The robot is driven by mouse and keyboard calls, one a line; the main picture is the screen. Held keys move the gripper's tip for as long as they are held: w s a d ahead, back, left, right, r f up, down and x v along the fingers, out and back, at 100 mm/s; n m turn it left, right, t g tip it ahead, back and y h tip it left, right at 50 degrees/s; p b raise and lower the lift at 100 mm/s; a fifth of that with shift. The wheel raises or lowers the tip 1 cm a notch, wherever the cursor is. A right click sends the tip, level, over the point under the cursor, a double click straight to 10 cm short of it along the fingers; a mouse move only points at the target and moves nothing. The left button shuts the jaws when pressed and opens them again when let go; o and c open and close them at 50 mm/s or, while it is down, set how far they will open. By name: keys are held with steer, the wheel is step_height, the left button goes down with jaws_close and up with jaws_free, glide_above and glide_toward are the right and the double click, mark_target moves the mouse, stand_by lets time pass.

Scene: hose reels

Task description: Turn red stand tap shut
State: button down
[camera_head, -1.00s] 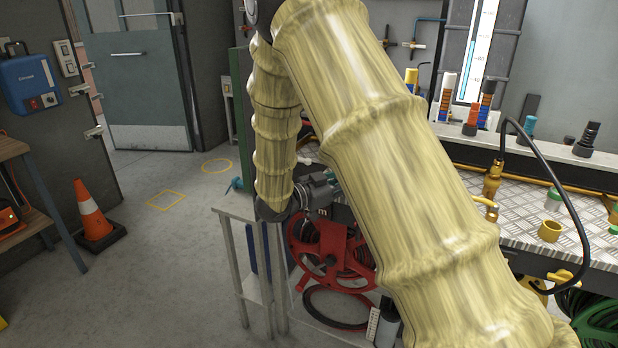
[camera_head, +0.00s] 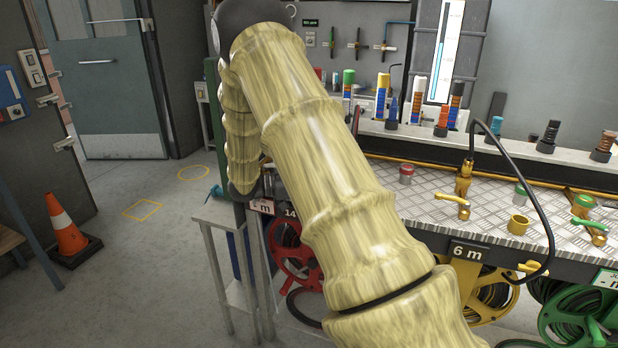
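The red hose reel (camera_head: 290,258) stands under the bench, left of the yellow one, partly covered by my arm. A small red-topped cylinder (camera_head: 406,172) stands on the tread-plate bench top; I cannot tell whether it belongs to the red stand. No red stand tap can be made out; my arm covers the bench top above the red reel. My gripper is not visible, hidden behind my thick yellowish arm or out of frame.
A yellow tap lever (camera_head: 452,200) sits above the yellow reel (camera_head: 480,285) marked 6 m. A black hose (camera_head: 535,190) arches over the bench. A green reel (camera_head: 582,318) is at right. A traffic cone (camera_head: 66,230) stands left on open floor.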

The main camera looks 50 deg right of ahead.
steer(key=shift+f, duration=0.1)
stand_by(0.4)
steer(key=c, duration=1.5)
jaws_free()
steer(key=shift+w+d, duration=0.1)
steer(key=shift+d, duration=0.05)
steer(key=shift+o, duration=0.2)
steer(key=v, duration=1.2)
